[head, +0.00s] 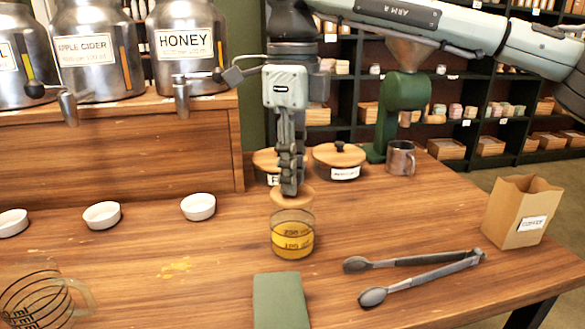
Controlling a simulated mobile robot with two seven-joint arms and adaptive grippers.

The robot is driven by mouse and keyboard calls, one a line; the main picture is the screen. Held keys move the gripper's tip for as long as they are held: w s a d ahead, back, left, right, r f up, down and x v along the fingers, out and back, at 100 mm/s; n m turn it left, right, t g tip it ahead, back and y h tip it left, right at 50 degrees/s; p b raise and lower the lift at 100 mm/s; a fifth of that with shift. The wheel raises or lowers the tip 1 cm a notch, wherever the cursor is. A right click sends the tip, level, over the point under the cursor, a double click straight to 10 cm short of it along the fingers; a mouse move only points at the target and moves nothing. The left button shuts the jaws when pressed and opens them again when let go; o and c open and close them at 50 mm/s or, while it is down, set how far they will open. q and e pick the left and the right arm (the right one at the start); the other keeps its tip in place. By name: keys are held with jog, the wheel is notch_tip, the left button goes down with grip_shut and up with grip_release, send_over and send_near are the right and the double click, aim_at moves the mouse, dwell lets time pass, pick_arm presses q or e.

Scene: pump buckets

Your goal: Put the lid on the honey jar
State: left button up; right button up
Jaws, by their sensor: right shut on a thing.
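A clear glass jar (293,243) with golden honey in its lower part and printed volume marks stands upright on the table, near the middle. My right gripper (290,188) points straight down over it and is shut on a round wooden lid (280,197). The lid is at the height of the jar's rim or just above; I cannot tell whether it touches the rim. The fingers hide part of the lid. My left gripper is not in view. A metal dispenser labelled HONEY (186,62) stands on the raised shelf at upper left.
Tongs (420,262) lie right of the jar, before a paper bag (520,212). A folded green cloth (280,301) lies in front. Wooden-lidded pots (339,162), a metal mug (400,158) and a green machine (402,105) stand behind. White bowls (198,207) and a glass jug (40,298) are left.

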jog(key=shift+f, duration=0.25)
dwell(0.6)
jog(key=o, duration=1.3)
jog(key=shift+o, duration=0.2)
jog(key=shift+r+p, duration=1.9)
jog(key=shift+r, duration=0.9)
grip_shut()
